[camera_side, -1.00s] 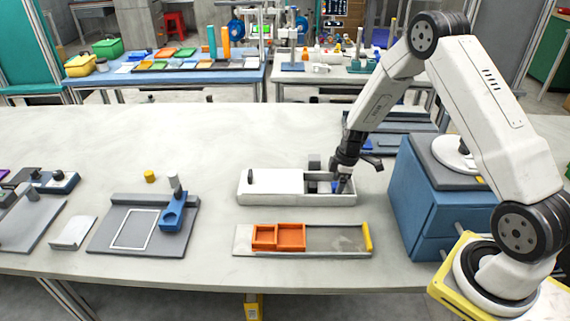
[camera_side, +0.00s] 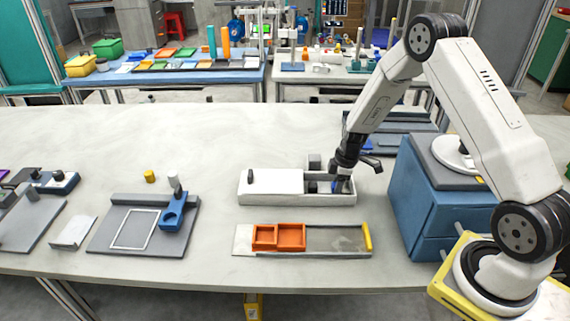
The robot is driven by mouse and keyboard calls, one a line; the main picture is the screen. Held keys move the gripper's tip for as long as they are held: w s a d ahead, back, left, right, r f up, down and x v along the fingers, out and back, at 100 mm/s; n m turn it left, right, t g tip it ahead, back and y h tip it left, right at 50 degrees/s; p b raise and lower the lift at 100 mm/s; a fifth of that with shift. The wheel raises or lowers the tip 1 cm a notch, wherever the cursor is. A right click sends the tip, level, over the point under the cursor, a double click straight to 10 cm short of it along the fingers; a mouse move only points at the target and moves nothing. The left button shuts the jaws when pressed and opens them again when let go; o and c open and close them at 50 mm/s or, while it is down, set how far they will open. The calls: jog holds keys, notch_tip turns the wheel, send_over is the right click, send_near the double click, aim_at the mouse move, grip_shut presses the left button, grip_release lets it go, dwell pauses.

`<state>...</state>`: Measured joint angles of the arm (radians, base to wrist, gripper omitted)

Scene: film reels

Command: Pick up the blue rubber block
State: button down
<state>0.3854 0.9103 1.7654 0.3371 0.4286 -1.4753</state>
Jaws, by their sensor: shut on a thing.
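The blue rubber block (camera_side: 337,187) is a small patch of blue at the right end of the long white box (camera_side: 290,199), inside its open part. My gripper (camera_side: 342,184) reaches down into that open part and is shut on the block. The fingers hide much of the block. The block is still within the box walls, and I cannot tell whether it touches the floor of the box.
A white lid (camera_side: 275,182) with a black knob covers the left of the box. A small dark block (camera_side: 312,187) sits left of my gripper. In front lies a tray with orange compartments (camera_side: 279,236). A blue cabinet (camera_side: 428,205) stands right. Bare table lies behind left.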

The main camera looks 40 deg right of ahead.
notch_tip(320, 180, up, 10)
dwell(1.0)
dwell(0.5)
